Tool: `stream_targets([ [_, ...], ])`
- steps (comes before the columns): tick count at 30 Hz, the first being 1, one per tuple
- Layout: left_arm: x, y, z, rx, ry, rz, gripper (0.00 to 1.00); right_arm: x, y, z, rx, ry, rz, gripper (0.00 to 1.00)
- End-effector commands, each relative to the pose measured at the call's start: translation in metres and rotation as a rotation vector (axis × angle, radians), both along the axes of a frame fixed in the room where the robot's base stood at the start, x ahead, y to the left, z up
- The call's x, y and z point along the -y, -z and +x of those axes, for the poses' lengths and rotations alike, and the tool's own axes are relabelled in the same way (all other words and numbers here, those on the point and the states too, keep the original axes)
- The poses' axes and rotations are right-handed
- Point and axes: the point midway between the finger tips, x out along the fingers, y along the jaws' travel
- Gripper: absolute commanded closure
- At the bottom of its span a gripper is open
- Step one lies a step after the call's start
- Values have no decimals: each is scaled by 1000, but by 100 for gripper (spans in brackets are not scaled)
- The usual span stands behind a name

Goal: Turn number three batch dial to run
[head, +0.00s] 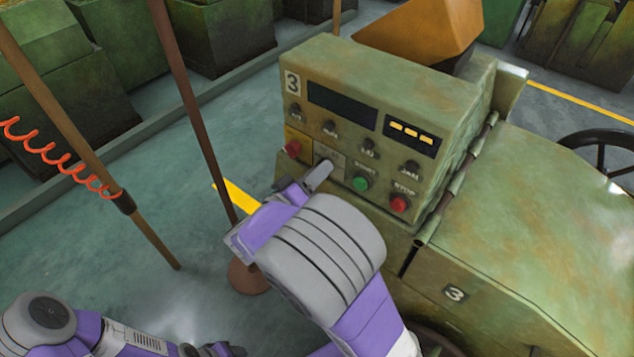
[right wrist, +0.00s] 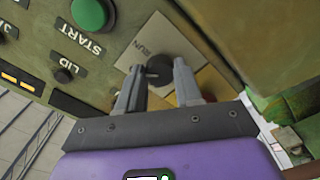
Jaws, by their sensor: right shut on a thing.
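The machine marked 3 (head: 293,84) has a green sloped control panel. Its batch dial (right wrist: 158,70) is a small dark knob on a pale plate with the word RUN (right wrist: 143,52) beside it in the right wrist view. My right gripper (head: 318,176) reaches the lower left of the panel. In the right wrist view its two grey fingers stand on either side of the knob, shut on it. In the head view the gripper hides the knob. I cannot tell which way the dial points. My left arm shows at bottom left, but its fingers are not seen.
The green START button (head: 361,183) is just right of the dial, the red STOP button (head: 399,203) further right, and another red button (head: 293,149) to its left. Dark knobs line the row above. A brown post (head: 190,105) stands left of my right gripper.

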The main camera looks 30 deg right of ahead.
Motion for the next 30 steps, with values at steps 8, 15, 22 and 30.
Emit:
stream_targets([
  [8, 0, 44, 0, 0, 0, 0, 47, 0, 7, 0, 244, -1, 107, 96],
  [15, 0, 75, 0, 0, 0, 0, 47, 0, 7, 0, 423, 0, 180, 96],
  [22, 0, 95, 0, 0, 0, 0, 47, 0, 5, 0, 541, 2, 228, 96],
  [30, 0, 105, 0, 0, 0, 0, 47, -1, 3, 0, 607, 1, 253, 96],
])
